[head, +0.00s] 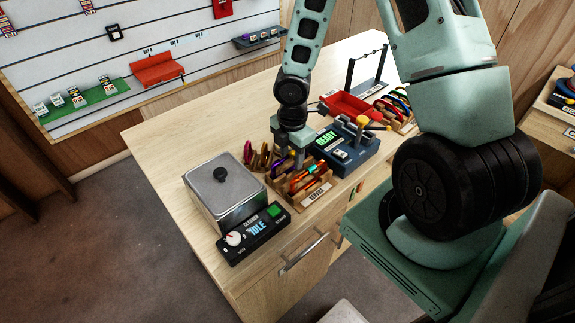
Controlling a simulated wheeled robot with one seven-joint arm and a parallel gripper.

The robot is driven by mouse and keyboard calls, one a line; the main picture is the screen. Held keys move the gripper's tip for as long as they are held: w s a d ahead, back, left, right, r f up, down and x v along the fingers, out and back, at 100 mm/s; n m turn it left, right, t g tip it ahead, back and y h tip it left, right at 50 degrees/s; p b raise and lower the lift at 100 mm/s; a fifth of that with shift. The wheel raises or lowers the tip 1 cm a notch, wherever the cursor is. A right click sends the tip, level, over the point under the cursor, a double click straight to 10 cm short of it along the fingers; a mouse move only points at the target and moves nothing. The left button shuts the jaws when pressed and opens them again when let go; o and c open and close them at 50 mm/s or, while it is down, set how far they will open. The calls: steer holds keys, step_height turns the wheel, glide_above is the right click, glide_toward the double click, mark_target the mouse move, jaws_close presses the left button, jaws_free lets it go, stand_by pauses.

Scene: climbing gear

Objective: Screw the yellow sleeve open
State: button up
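My gripper (297,158) points down over the wooden rack labelled SERVICE (318,194). Its fingers are small and partly lost among the coloured carabiners (304,176) standing in that rack. I cannot tell whether the fingers are apart or closed on one of them. The carabiners show red, orange, purple and green parts. A yellow sleeve cannot be picked out with certainty at this size.
A steel lidded cleaner (224,193) with an IDLE display (256,230) stands left of the rack. A red tray (349,106) and another carabiner rack (398,108) stand behind the blue device. The worktop's left part (170,145) is clear. My arm covers the right side.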

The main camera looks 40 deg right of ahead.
steer(key=shift+w+p, duration=0.75)
steer(key=shift+w, duration=0.35)
steer(key=shift+r, duration=0.2)
steer(key=shift+r+p, duration=1.3)
steer(key=shift+p, duration=0.15)
steer(key=shift+f, duration=0.1)
steer(key=shift+s+b, duration=0.6)
steer(key=shift+s, duration=0.55)
steer(key=shift+f, duration=0.1)
steer(key=shift+w+a+f+b, duration=0.1)
steer(key=shift+w+f+b, duration=0.15)
steer(key=shift+f+b, duration=0.4)
steer(key=shift+w+f+b, duration=0.2)
steer(key=shift+f+b, duration=0.2)
steer(key=shift+f, duration=0.3)
